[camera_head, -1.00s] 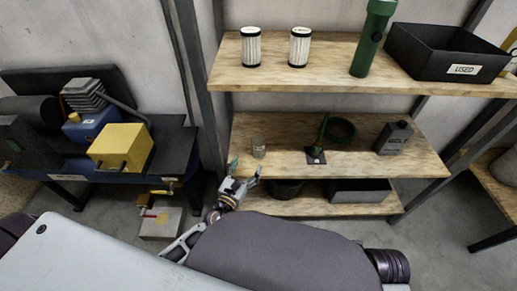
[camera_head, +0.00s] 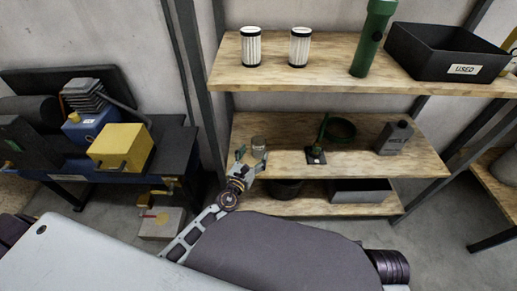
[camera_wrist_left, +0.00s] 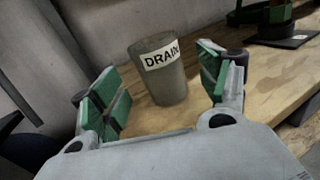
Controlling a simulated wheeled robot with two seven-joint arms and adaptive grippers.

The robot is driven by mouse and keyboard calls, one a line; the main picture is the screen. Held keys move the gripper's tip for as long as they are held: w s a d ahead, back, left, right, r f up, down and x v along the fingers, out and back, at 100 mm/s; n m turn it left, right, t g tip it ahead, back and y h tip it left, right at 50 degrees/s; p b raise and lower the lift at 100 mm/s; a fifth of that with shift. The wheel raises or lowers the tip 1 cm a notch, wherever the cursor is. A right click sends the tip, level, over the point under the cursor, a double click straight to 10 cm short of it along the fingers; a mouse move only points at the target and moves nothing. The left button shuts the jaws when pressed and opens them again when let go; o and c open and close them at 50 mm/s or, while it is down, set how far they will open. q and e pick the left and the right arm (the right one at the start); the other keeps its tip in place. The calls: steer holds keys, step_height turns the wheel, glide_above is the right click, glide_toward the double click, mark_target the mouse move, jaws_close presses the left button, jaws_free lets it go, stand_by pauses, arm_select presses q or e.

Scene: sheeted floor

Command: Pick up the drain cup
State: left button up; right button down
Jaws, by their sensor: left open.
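The drain cup (camera_head: 259,146) is a small, greyish translucent cup standing upright near the left end of the middle shelf. In the left wrist view the cup (camera_wrist_left: 165,80) carries a white label reading "DRAIN". My left gripper (camera_head: 250,159) is open at the shelf's front edge, just in front of the cup. In the left wrist view its green-padded fingers (camera_wrist_left: 160,88) lie on either side of the cup in the picture, with gaps on both sides. I cannot tell how far the cup is between them in depth. My right gripper is not in view.
The middle wooden shelf (camera_head: 285,160) also holds a green tool on a black plate (camera_head: 316,156), a dark round ring (camera_head: 341,130) and a dark grey bottle (camera_head: 394,137), all right of the cup. A metal post (camera_head: 200,80) stands left.

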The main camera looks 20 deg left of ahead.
mark_target(256, 149)
arm_select(q)
steer(key=shift+w+d+r, duration=0.1)
steer(key=shift+w, duration=0.85)
steer(key=shift+w+d+r, duration=0.1)
steer(key=shift+w, duration=1.55)
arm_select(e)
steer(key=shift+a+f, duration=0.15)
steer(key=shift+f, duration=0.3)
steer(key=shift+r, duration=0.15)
arm_select(q)
steer(key=c, duration=1.1)
steer(key=shift+r, duration=0.15)
